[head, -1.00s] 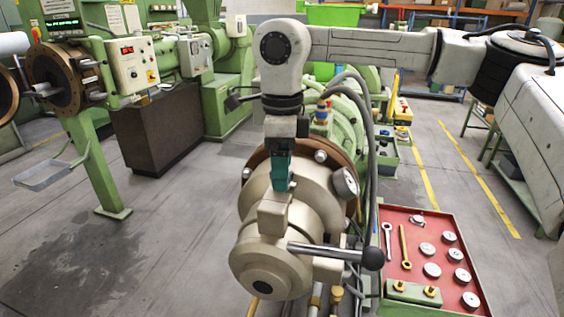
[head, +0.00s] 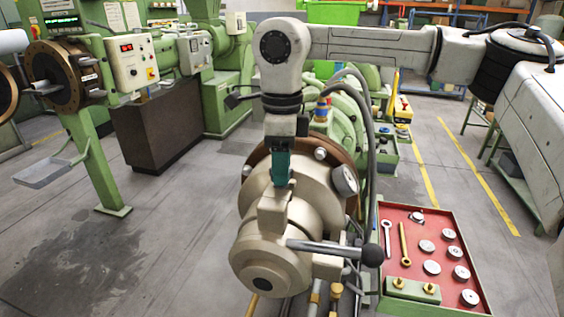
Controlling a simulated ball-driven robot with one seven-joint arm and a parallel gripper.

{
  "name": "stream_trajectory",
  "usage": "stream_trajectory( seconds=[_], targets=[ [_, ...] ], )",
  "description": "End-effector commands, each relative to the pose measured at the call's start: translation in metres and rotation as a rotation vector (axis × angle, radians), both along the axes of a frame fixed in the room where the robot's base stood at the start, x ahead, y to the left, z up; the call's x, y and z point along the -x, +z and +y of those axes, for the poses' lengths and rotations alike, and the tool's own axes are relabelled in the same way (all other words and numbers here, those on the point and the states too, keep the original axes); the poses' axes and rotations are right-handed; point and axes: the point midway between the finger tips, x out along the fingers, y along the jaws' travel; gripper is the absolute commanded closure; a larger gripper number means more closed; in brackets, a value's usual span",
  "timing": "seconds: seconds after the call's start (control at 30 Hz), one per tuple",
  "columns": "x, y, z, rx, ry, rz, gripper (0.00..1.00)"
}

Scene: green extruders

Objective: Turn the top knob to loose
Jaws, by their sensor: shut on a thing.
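My gripper (head: 279,168) points straight down over the top of the beige extruder head (head: 310,200) in the middle of the head view. Its teal fingers are shut at the top of this head, where the top knob sits. The fingers and wrist hide the knob, so I cannot see its shape or how far it is turned. A lever with a black ball end (head: 372,256) sticks out to the right at the front of the head.
A red tray (head: 448,225) with wrenches and several round discs stands at the lower right. Grey hoses (head: 372,150) run behind the head on the right. A control box (head: 133,65) and green machine stand at left. The floor at left (head: 160,235) is clear.

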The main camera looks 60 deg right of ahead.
Motion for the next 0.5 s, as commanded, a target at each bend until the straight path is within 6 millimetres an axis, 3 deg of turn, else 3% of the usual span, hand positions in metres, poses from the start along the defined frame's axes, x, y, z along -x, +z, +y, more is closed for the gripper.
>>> stream_trajectory(
  seconds=[0.27, 0.5],
  targets=[
    [-0.0004, -0.0004, -0.0003, 0.0, 0.066, -0.001, 0.82],
    [-0.0006, -0.0011, -0.0007, 0.001, 0.233, -0.001, 0.82]
  ],
)
